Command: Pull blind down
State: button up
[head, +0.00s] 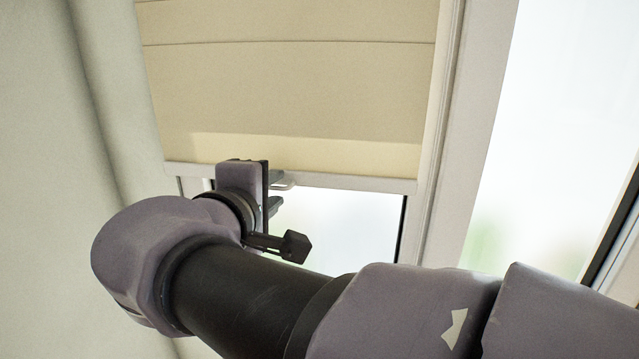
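The blind (300,95) is a cream fabric shade that covers the upper part of the window in the head view. Its white bottom bar (345,182) runs across the pane, with clear glass below it. My gripper (278,195) is at the bar, left of its middle, with its fingers pointing right. A small light tab or handle (286,184) shows on the bar at the fingers. I cannot tell whether the fingers are closed on it, as the gripper body and wrist hide part of this spot.
A white window frame (455,150) stands right of the blind, with another bright pane (545,150) beyond it. A plain pale wall (50,130) is at the left. The glass (340,225) below the bar is bare. My arm crosses the lower part of the view.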

grip_shut()
dwell(1.2)
